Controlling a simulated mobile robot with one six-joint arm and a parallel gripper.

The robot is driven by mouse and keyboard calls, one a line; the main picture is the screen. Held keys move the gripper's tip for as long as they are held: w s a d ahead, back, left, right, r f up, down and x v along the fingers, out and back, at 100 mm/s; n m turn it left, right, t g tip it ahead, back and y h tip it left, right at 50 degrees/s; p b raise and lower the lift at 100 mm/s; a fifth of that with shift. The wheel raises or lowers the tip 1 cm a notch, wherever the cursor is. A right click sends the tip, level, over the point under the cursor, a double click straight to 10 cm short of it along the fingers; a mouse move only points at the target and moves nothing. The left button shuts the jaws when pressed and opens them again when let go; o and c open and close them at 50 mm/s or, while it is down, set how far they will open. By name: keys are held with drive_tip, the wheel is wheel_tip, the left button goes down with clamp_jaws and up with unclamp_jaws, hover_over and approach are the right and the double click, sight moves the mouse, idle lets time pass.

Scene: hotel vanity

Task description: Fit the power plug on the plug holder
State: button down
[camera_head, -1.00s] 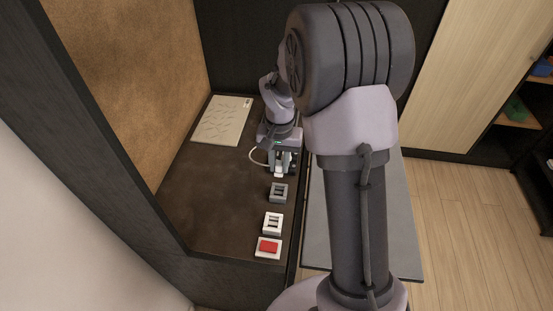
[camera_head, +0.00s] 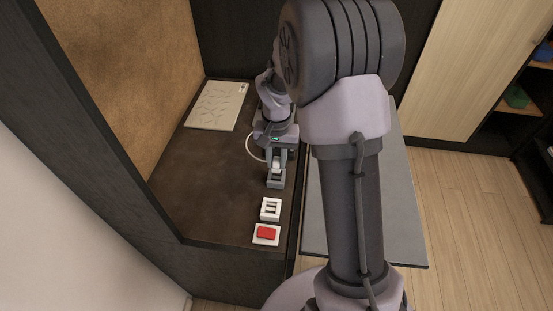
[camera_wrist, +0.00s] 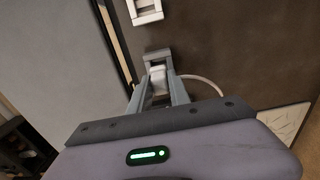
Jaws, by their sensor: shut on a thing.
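My gripper (camera_head: 276,168) is shut on the white power plug (camera_wrist: 158,75), whose white cable (camera_wrist: 205,82) curves off to the right in the wrist view. The cable also shows left of the gripper in the head view (camera_head: 252,148). A grey square holder (camera_head: 276,184) lies on the dark counter right at the fingertips; its far edge shows past the plug in the wrist view (camera_wrist: 156,56). The plug is over or at this holder. The fingers and plug hide the holder's opening, so I cannot tell whether the plug is seated in it.
A pale patterned board (camera_head: 217,105) lies at the back left. The counter's left middle is clear; its right edge is close to the gripper.

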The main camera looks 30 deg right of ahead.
sight(276, 169)
idle(0.5)
drive_tip(key=shift+f+b, duration=0.65)
drive_tip(key=shift+f, duration=0.2)
drive_tip(key=shift+f+b, duration=1)
drive_tip(key=shift+f, duration=0.25)
idle(0.6)
drive_tip(key=c, duration=1.1)
unclamp_jaws()
drive_tip(key=shift+c, duration=0.2)
wheel_tip(276, 169, up, 18)
drive_tip(key=f+p, duration=0.1)
drive_tip(key=p, duration=0.6)
drive_tip(key=s+a+r+n+t+b, duration=0.1)
drive_tip(key=s+a+r+t+b, duration=0.25)
drive_tip(key=s+a+r, duration=0.65)
drive_tip(key=s+a+f+n+t+y+b, duration=0.1)
drive_tip(key=s+a+f+t+y+b, duration=0.1)
drive_tip(key=s, duration=0.9)
drive_tip(key=shift+s+a+f, duration=0.15)
drive_tip(key=shift+a+f, duration=0.55)
drive_tip(key=shift+f, duration=0.25)
